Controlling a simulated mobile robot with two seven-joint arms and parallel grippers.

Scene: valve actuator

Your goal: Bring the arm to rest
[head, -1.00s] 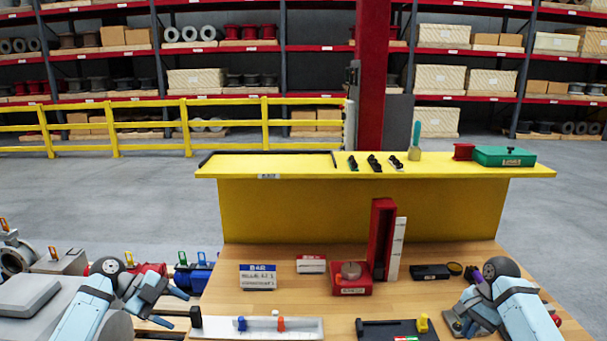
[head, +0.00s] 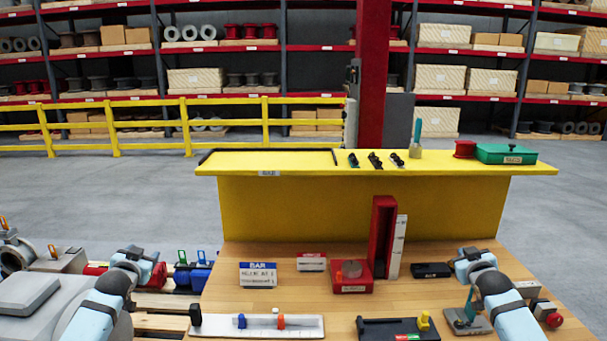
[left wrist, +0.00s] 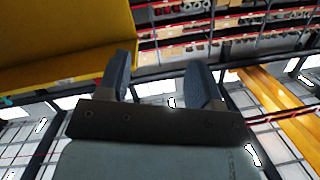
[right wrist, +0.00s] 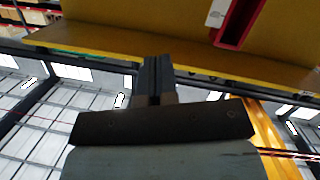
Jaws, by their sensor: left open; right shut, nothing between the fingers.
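My left gripper (left wrist: 165,80) is open and empty in the left wrist view, its two fingers apart. In the head view my left arm rises at the left, and its fingers are hidden behind the wrist. My right gripper (right wrist: 158,75) is shut in the right wrist view, its fingers together with nothing between them. In the head view my right arm stands over the right side of the wooden table (head: 330,302), its fingertips hidden. Both wrist views look up past the yellow shelf toward the ceiling.
A red stand (head: 383,240), a BAR sign (head: 258,275), a white tray (head: 210,328) and a dark tray (head: 375,330) are on the table. A black box (head: 431,270) and a grey plate (head: 465,322) lie near my right arm. A yellow shelf (head: 300,170) closes the back.

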